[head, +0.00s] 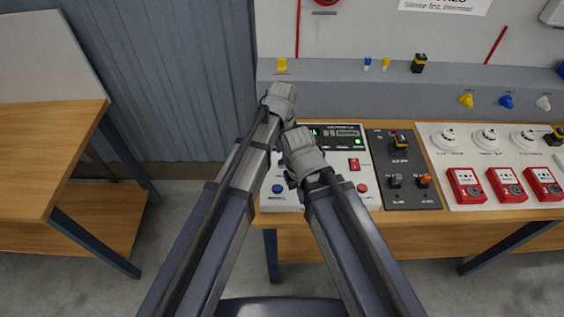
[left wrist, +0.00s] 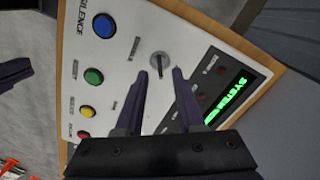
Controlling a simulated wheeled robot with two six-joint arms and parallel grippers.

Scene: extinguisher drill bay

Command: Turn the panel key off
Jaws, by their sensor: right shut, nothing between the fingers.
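The white control panel (head: 345,196) sits on the wooden bench in the head view, partly covered by my arms. In the left wrist view, the panel (left wrist: 112,52) shows a silver key in a round lock (left wrist: 160,64), beside a dark display with green text. My left gripper (left wrist: 158,74) is open, with its fingertips on either side of the key and a gap on both sides. In the head view my left gripper (head: 281,97) is over the panel's back left, hiding the key. My right gripper (head: 303,153) is shut and empty over the panel, nearer me.
The panel carries blue (left wrist: 104,26), green (left wrist: 94,76) and yellow (left wrist: 86,111) buttons. A dark switch box (head: 403,170) and a white board with red call points (head: 466,185) stand to the right. Another wooden table (head: 45,150) is at the left.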

